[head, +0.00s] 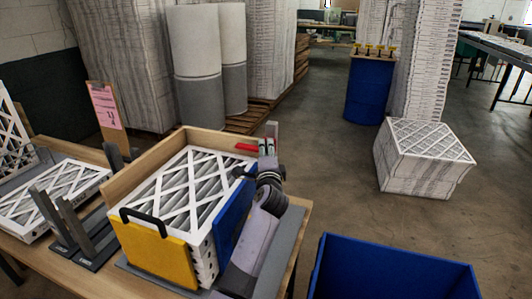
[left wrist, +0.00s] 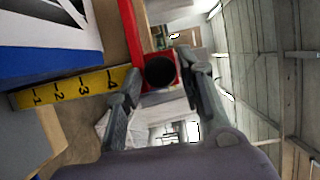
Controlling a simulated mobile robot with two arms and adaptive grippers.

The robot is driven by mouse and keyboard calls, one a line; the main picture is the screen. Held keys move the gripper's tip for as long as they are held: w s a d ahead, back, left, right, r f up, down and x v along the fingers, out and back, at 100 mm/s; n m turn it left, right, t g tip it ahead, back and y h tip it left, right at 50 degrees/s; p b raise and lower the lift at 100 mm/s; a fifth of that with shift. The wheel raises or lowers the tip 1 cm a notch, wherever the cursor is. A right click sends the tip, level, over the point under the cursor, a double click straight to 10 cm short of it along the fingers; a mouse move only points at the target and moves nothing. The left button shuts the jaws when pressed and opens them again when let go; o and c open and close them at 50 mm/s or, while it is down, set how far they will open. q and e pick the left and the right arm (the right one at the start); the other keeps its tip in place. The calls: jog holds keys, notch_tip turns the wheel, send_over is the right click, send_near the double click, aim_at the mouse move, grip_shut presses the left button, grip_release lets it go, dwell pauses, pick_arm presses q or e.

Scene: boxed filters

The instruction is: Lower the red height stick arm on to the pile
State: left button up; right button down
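The pile of white-framed pleated filters (head: 190,185) stands in a wooden crate (head: 150,160) with a yellow front and blue right side. The red height stick arm (head: 246,147) points left near the crate's back right corner; I cannot tell its gap to the pile. In the left wrist view the red arm (left wrist: 131,30) ends in a red block with a round black part, beside a yellow scale (left wrist: 70,90) near the 4 mark. My left gripper (head: 267,152) has its fingers on both sides of that block (left wrist: 160,72) and looks shut on it. My right gripper is out of view.
Grey upright brackets (head: 75,235) and a loose filter (head: 60,185) are on the table at left. A blue bin (head: 395,270) stands at the lower right, and a boxed filter stack (head: 425,160) on the floor behind it. A pink sheet (head: 106,107) stands behind the table.

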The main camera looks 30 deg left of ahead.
pick_arm(q)
grip_shut()
dwell(0.4)
notch_tip(320, 180, down, 4)
jog(key=b, duration=0.3)
jog(key=shift+f, duration=0.1)
jog(key=shift+o, duration=2)
grip_release()
